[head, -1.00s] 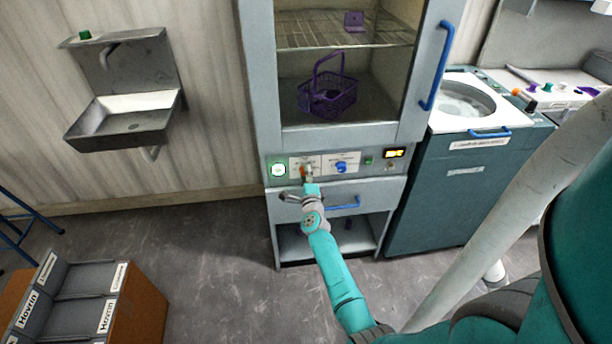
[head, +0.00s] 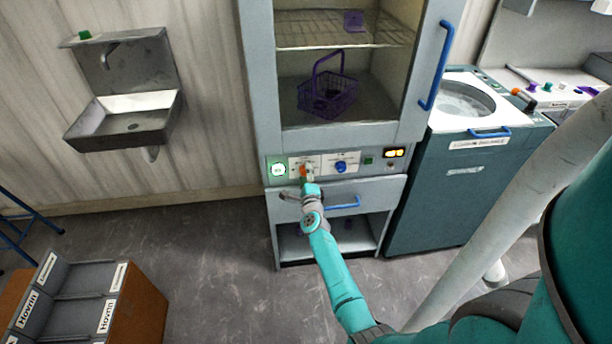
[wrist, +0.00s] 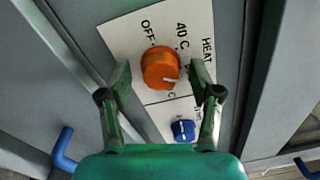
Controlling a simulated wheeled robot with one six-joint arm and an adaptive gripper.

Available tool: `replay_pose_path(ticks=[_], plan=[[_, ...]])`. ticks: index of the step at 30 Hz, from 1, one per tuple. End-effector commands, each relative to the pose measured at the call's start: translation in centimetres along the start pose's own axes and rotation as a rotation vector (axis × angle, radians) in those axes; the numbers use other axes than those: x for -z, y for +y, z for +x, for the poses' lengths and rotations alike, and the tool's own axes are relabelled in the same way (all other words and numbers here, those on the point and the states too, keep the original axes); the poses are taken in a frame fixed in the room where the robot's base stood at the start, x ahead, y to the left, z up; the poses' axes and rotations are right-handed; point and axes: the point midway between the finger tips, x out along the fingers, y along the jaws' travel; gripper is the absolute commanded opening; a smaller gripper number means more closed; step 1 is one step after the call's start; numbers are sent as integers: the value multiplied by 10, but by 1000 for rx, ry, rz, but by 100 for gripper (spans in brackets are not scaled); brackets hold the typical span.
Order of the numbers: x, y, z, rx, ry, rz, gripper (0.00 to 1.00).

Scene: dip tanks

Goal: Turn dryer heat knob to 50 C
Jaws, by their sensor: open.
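The dryer (head: 258,95) stands in the middle of the head view, with a control strip below its glass door. The orange heat knob (wrist: 160,66) shows in the wrist view on a white plate (wrist: 125,32) marked HEAT, OFF and 40 C; another label ending in C is partly hidden. The knob's pale mark points to the lower right, toward that hidden label. My gripper (wrist: 160,82) is open, with one finger on each side of the knob; I cannot tell whether they touch it. In the head view my gripper (head: 307,178) partly covers the knob.
A blue knob (wrist: 183,130) sits beside the heat knob; it also shows in the head view (head: 341,167). A drawer with a blue handle (head: 343,203) is just below.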

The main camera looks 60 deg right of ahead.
Motion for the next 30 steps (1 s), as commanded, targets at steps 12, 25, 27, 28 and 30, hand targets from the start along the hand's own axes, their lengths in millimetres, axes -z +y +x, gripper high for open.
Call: replay_pose_path(ticks=[12, 25, 27, 28, 30], plan=[[0, 1, -47, -2, 0, 0, 64], [0, 1, -112, -1, 0, -1, 64], [0, 0, -116, 0, 0, 0, 64], [0, 0, -117, 0, 0, 0, 64], [0, 0, -120, 0, 1, 0, 64]])
